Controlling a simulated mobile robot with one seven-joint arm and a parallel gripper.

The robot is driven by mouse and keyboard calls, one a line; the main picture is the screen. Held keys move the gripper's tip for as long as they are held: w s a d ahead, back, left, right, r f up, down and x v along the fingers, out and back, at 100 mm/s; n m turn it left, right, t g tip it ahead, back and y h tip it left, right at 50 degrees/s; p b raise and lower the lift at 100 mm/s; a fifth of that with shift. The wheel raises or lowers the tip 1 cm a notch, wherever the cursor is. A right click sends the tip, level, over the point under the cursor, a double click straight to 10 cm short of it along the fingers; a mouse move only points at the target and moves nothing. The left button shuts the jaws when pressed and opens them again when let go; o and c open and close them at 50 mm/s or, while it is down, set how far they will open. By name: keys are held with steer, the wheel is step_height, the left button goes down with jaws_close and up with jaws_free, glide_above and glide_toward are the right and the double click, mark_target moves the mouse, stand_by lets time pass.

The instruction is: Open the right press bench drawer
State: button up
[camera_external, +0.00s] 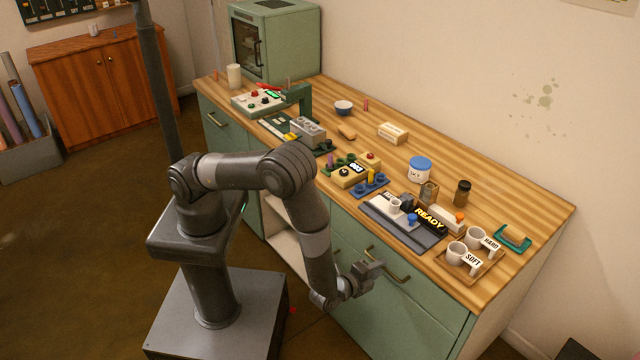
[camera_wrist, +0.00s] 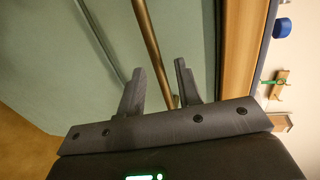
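The right press bench drawer (camera_external: 428,288) is a green front under the wooden top, at the right end of the bench. It looks shut. Its brass bar handle (camera_external: 388,264) runs along the front. My gripper (camera_external: 372,272) is at the left part of this handle. In the wrist view the handle (camera_wrist: 149,38) runs between my two dark fingers (camera_wrist: 160,68), nearer the right one. The fingers are apart and do not appear closed on the bar. The lower end of the bar is partly hidden by the right finger and gripper body.
The wooden worktop (camera_external: 540,205) overhangs just above the handle. A dark tray (camera_external: 375,220) with a READY sign and a cup tray (camera_external: 487,270) stand near the front edge. An open shelf (camera_external: 284,235) lies left of my forearm.

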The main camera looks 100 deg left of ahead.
jaws_close()
stand_by(0.4)
steer(key=f+v, duration=0.3)
steer(key=v, duration=1.3)
steer(key=s+d+f+v, duration=0.1)
steer(key=f+v, duration=0.3)
steer(key=v, duration=1.3)
steer(key=shift+s+d, duration=0.25)
steer(key=shift+s, duration=0.05)
steer(key=shift+o, duration=0.2)
jaws_free()
steer(key=v, duration=1)
steer(key=shift+s+d, duration=0.25)
steer(key=shift+d, duration=0.05)
